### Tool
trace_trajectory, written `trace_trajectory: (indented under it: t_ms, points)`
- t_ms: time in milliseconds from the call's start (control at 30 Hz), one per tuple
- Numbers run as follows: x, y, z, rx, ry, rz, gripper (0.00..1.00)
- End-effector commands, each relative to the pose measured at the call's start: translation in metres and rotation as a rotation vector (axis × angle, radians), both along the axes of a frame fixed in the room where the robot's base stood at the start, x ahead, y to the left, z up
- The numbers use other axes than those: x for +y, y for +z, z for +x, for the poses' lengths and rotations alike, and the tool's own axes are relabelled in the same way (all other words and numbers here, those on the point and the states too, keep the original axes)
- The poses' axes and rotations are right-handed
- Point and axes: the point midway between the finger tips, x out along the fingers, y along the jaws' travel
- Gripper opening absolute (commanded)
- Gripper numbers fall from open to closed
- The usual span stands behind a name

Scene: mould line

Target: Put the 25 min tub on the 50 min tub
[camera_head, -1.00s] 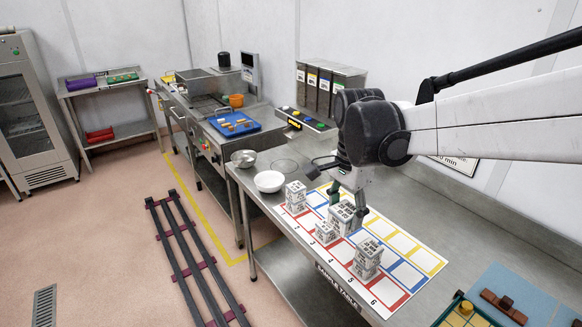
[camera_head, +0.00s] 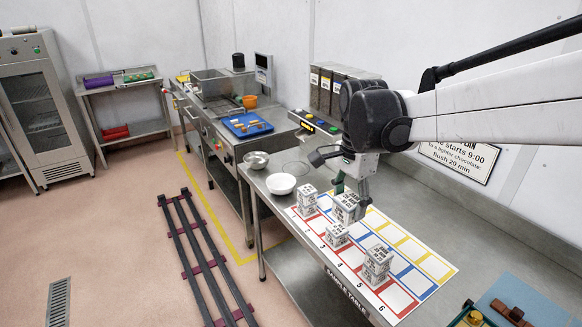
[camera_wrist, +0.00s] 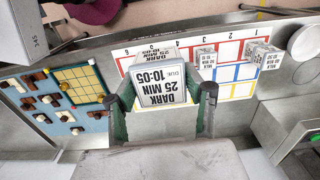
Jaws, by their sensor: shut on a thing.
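My gripper (camera_head: 351,190) is shut on a white tub (camera_head: 346,208) above the sample mat. In the wrist view its label (camera_wrist: 163,86) reads dark, 25 min, due 10:05, and the green-grey fingers (camera_wrist: 164,110) clasp its two sides. A short tub (camera_head: 336,235) stands on the mat just in front of and below the held tub. A taller tub stack (camera_head: 376,265) stands near slot 5, and another (camera_head: 307,201) near slot 1. The 50 min label is not readable in either view, so I cannot tell which tub it is.
The sample mat (camera_head: 425,292) has red, blue and yellow boxes, with the blue and yellow rows mostly clear. White and metal bowls (camera_head: 281,184) stand at the table's far end. The wall is close behind the table.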

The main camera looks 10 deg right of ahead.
Motion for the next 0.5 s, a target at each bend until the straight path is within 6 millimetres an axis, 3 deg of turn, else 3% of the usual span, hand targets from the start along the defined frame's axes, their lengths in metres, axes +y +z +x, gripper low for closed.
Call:
trace_trajectory:
  t_ms: [200, 500]
  points:
    - [0.018, -0.039, 0.05, 0.0, 0.002, 0.0, 0.16]
    - [0.043, -0.085, 0.104, 0.0, 0.001, 0.0, 0.16]
